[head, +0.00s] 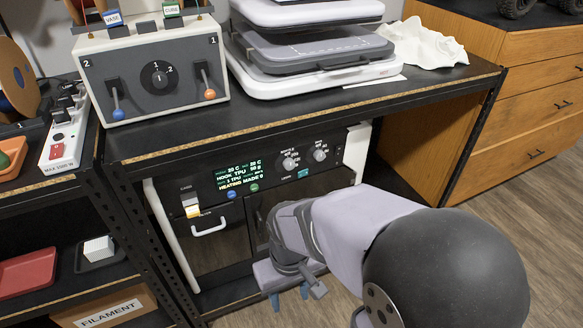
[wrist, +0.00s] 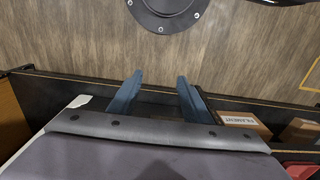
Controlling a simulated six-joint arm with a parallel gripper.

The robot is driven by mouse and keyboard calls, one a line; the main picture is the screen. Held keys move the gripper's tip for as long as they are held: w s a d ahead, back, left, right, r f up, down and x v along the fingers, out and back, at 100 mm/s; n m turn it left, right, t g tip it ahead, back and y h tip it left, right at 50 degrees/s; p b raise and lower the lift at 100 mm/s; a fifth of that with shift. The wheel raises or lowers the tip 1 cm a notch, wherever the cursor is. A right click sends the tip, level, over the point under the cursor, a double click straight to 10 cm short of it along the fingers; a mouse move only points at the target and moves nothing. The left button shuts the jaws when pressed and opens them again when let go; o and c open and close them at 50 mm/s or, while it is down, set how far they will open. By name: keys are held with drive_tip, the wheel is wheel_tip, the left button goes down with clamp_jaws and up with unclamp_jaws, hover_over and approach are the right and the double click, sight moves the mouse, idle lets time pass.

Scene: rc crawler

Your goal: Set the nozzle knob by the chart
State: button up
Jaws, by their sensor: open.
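A dark control panel (head: 262,180) under the shelf has a lit display (head: 238,175) with green and white text; I read "20 C" twice and "HEATING". Right of it are two round knobs, a left knob (head: 289,162) and a right knob (head: 320,152). Their small markings are too fine to read surely, so I cannot tell which is the nozzle knob. I can make out no chart. My gripper (head: 290,296) is low in front of the machine, below the panel, open and apart from the knobs. Its blue fingers are spread and empty in the wrist view (wrist: 160,77).
A shelf (head: 300,112) overhangs the panel, carrying a grey switch box (head: 155,78) with levers and stacked flat machines (head: 310,50). A handled door (head: 210,240) is below the display. A wooden drawer cabinet (head: 530,120) stands right. Open floor (head: 500,215) lies in front.

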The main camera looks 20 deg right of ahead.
drive_tip(key=s+d+f+m+g+y+b, duration=0.1)
drive_tip(key=s+d+f+m+g+b, duration=0.5)
drive_tip(key=f, duration=0.6)
drive_tip(key=n+t+h, duration=0.2)
drive_tip(key=n+t, duration=0.6)
drive_tip(key=t, duration=1.6)
approach(290, 166)
drive_tip(key=shift+w+d, duration=0.15)
drive_tip(key=shift+w, duration=1.9)
drive_tip(key=shift+w+d, duration=0.15)
drive_tip(key=shift+w, duration=1.95)
